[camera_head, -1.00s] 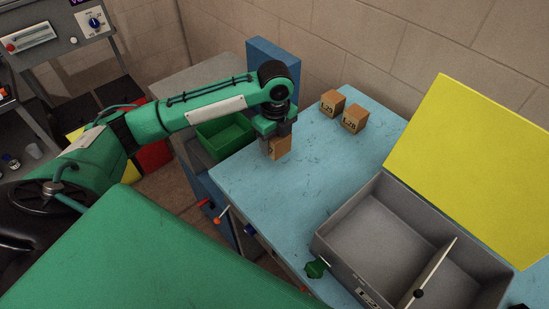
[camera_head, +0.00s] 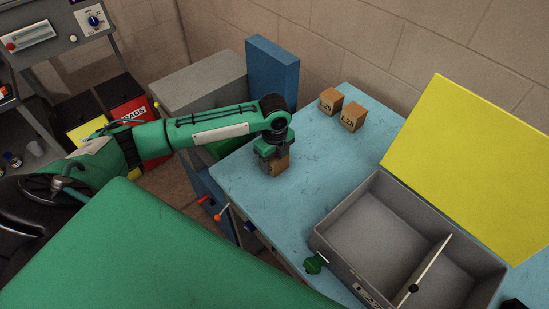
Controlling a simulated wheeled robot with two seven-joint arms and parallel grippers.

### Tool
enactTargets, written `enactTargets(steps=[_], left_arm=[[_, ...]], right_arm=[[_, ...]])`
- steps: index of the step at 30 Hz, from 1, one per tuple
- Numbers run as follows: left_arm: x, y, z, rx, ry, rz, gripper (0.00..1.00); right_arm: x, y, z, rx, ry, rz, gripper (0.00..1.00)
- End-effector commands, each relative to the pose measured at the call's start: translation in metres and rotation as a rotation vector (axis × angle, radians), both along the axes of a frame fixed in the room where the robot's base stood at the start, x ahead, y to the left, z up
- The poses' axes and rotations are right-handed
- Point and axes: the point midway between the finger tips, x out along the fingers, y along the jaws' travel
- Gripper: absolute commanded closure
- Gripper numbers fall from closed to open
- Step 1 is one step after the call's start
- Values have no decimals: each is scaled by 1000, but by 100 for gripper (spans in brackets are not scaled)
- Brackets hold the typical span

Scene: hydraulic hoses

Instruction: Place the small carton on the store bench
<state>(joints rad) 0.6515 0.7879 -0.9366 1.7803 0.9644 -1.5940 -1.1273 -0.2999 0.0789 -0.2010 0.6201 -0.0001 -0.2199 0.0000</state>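A small brown carton (camera_head: 280,166) is at the left part of the blue bench top (camera_head: 300,205), under my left gripper (camera_head: 272,160). The gripper points down, with its fingers at the carton's sides, and appears shut on it. The gripper hides the carton's top. The carton is upright and at or very close to the bench surface; I cannot tell for sure if it touches. My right gripper is not in view.
Two cartons, one marked L29 (camera_head: 331,101) and one L28 (camera_head: 353,117), stand at the back of the bench. A grey divided case (camera_head: 375,229) with a yellow lid (camera_head: 465,165) is at the right. A blue upright block (camera_head: 273,73) stands behind my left arm.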

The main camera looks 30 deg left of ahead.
Motion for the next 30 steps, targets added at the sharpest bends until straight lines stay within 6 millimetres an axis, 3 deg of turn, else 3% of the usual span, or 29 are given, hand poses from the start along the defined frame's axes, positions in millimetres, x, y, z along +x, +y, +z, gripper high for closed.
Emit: enactTargets(steps=[1, 4, 16, 30], left_arm=[[0, 0, -1, 0, 1, 0, 44], [0, 0, -1, 0, 0, 0, 24], [1, 0, 7, 1, -1, 0, 24], [1, 0, 97, -1, -4, 0, 24]], right_arm=[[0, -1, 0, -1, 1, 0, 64], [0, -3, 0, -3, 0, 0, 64], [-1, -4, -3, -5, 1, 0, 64], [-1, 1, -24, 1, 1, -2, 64]])
